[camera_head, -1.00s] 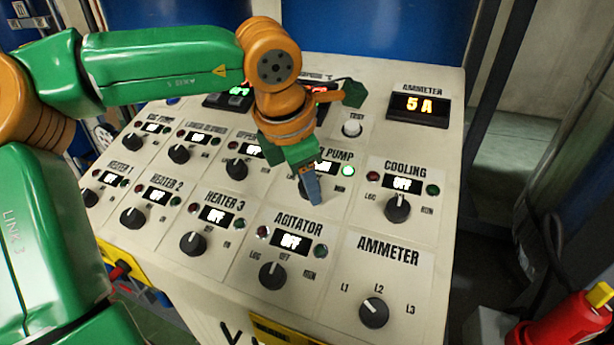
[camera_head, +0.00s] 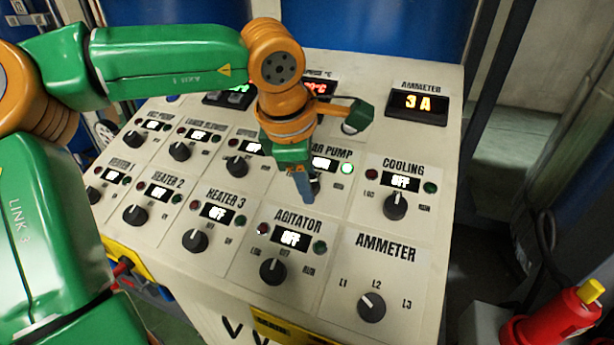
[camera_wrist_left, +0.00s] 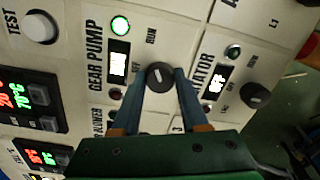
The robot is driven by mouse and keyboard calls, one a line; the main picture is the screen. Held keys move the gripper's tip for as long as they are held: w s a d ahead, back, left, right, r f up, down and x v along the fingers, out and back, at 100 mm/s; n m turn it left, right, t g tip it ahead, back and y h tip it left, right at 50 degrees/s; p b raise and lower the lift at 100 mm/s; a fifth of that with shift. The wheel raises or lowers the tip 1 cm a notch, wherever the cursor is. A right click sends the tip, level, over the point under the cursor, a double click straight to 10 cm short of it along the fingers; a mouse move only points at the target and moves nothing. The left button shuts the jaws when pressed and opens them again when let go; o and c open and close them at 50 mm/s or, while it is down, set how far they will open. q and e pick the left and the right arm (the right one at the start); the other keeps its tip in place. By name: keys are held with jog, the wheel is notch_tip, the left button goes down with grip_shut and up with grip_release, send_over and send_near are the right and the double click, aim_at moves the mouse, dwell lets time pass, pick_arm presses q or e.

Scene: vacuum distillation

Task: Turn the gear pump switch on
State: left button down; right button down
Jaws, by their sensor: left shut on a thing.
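The gear pump switch is a round black knob (camera_wrist_left: 160,84) between the fingers of my left gripper in the wrist view. My left gripper (camera_head: 308,194) comes down from above onto the panel in the head view, and its fingers hide most of that knob. The fingers are shut on the knob, one on each side. The gear pump display (camera_wrist_left: 118,67) is lit, and the green lamp (camera_wrist_left: 120,25) beside it glows brightly. The same lamp (camera_head: 347,168) shows bright in the head view. My right gripper is not in view.
The sloped white control panel (camera_head: 215,267) carries several similar knobs, including the agitator (camera_head: 273,271), cooling (camera_head: 395,206) and heater 3 (camera_head: 194,241) knobs. The ammeter display (camera_head: 418,106) reads 3 A. A red extinguisher-like object (camera_head: 555,322) stands at the lower right.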

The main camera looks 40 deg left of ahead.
pick_arm(q)
jog(key=shift+c, duration=2.1)
grip_release()
jog(key=v, duration=0.7)
jog(key=shift+b, duration=0.35)
jog(key=shift+a, duration=0.1)
